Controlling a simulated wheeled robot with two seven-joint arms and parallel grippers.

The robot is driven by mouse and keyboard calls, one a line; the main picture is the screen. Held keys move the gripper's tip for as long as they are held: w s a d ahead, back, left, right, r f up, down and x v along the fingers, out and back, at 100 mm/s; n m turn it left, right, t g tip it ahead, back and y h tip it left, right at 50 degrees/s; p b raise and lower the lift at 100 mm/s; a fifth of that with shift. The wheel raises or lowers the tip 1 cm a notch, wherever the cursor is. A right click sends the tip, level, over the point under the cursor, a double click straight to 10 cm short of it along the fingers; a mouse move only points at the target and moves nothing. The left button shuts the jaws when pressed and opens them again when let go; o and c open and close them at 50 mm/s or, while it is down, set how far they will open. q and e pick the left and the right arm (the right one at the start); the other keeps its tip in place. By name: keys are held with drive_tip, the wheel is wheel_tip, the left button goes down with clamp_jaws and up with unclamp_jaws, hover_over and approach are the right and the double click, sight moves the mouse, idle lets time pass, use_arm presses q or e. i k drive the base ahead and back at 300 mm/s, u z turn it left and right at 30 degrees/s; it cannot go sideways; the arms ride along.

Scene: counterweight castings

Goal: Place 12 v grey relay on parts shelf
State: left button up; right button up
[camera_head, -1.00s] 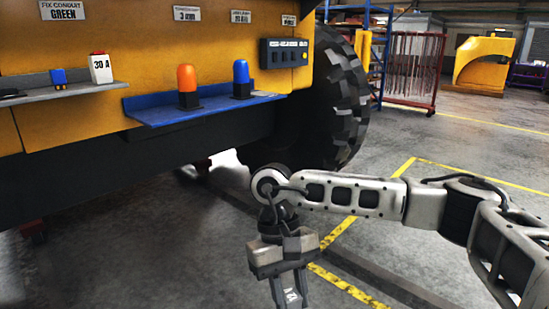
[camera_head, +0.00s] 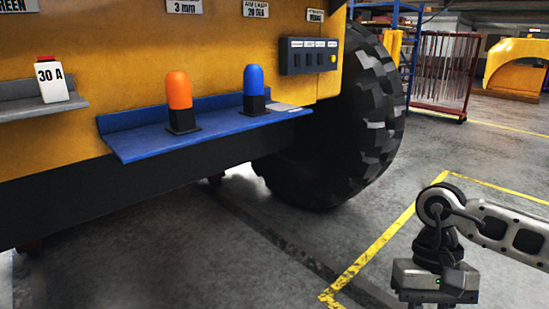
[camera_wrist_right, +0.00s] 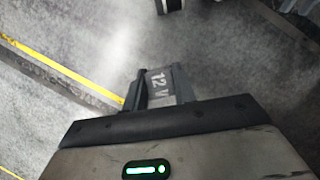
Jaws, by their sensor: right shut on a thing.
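My right gripper (camera_head: 436,284) is at the lower right of the head view, above the floor, with its fingertips cut off by the bottom edge. In the right wrist view its fingers (camera_wrist_right: 160,90) are shut on the grey relay (camera_wrist_right: 160,79), marked "12 V". A blue shelf (camera_head: 145,146) juts from the yellow machine side, carrying an orange beacon (camera_head: 180,100) and a blue beacon (camera_head: 253,88). A grey shelf (camera_head: 20,109) at the left edge carries a white block with a red top marked "30 A" (camera_head: 51,80). Neither shelf is labelled as the parts shelf. My left gripper is out of view.
A flat pale plate (camera_head: 285,108) lies at the blue shelf's right end. A switch box (camera_head: 308,56) is above it. A large tyre (camera_head: 355,130) stands right of the shelf. The floor (camera_head: 200,260) in front is clear, with yellow lines.

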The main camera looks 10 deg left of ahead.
sight(221, 120)
drive_tip(key=u, duration=0.4)
drive_tip(key=i, duration=0.85)
drive_tip(key=u, duration=0.6)
